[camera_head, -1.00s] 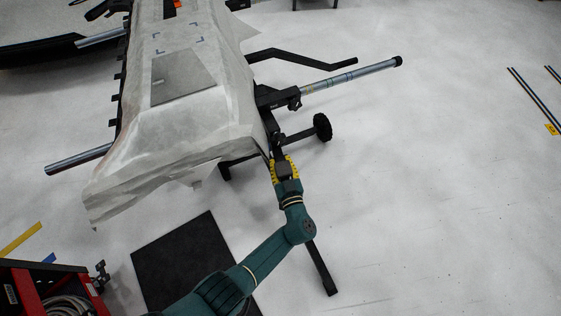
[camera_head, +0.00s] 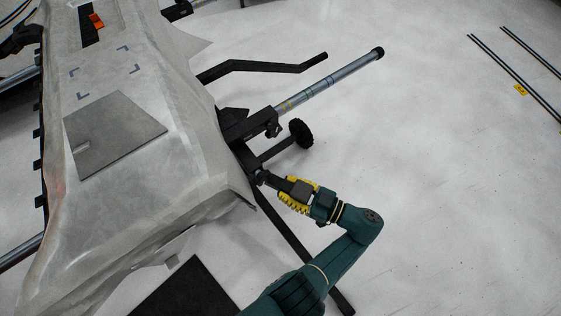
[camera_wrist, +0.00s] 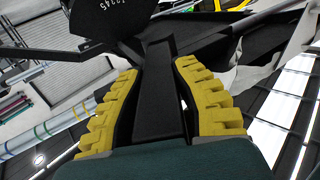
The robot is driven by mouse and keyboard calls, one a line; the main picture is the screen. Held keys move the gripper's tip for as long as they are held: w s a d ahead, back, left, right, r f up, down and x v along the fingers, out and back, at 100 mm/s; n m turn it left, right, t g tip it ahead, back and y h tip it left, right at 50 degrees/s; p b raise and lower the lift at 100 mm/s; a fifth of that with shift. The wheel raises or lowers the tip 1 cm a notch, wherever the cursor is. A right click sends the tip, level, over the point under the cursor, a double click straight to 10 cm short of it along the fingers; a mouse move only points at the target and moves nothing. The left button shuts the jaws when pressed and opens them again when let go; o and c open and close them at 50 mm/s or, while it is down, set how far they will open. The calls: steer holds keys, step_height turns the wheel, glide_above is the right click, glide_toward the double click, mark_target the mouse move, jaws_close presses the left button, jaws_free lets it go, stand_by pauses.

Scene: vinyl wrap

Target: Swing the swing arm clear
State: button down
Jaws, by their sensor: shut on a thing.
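A black bar, apparently the swing arm (camera_head: 273,182), reaches out from the frame beside the wrapped body (camera_head: 165,170). Its inner end is near the body's lower right corner. My gripper (camera_head: 296,193) has yellow ribbed fingers and is shut on the outer part of this bar. In the wrist view the bar (camera_wrist: 158,85) lies between the two fingers of my gripper (camera_wrist: 160,105) and runs away from my palm. The bar's far joint is partly hidden, and my gripper covers its outer end in the head view.
A black knobbed wheel (camera_head: 301,133) on a short bar stands just above my gripper. A grey tube (camera_head: 335,80) and a bent black bar (camera_head: 265,66) stick out to the right. A floor leg (camera_head: 290,232) passes below my arm. Floor at right (camera_head: 450,190) is clear.

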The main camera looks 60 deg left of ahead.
steer(key=shift+w+a, duration=0.1)
stand_by(0.4)
steer(key=c, duration=0.8)
jaws_free()
steer(key=shift+a, duration=0.2)
steer(key=shift+o, duration=0.2)
steer(key=shift+d, duration=0.1)
